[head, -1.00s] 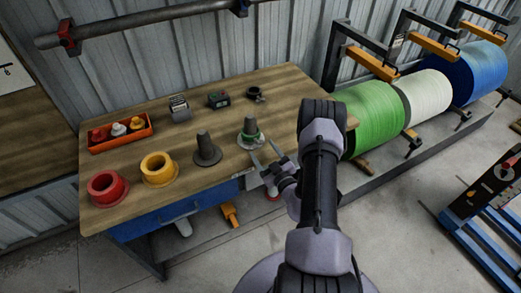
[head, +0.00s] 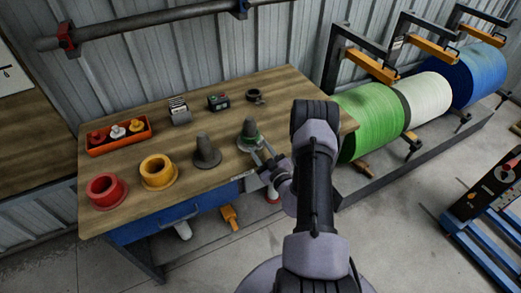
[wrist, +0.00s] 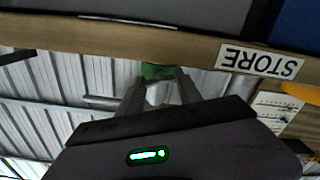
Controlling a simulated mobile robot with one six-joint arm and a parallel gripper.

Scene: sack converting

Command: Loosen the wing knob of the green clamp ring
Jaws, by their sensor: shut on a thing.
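My gripper (head: 262,153) is at the front right side of the ring, low over the bench top. In the wrist view, a green part of the ring (wrist: 151,71) shows between the fingertips of my gripper (wrist: 160,80). The jaws are shut on the wing knob, which the fingers mostly hide. I cannot tell how far the knob is turned.
An orange tray (head: 119,145) and small devices lie farther back. A large green roll (head: 368,121) stands right of the bench.

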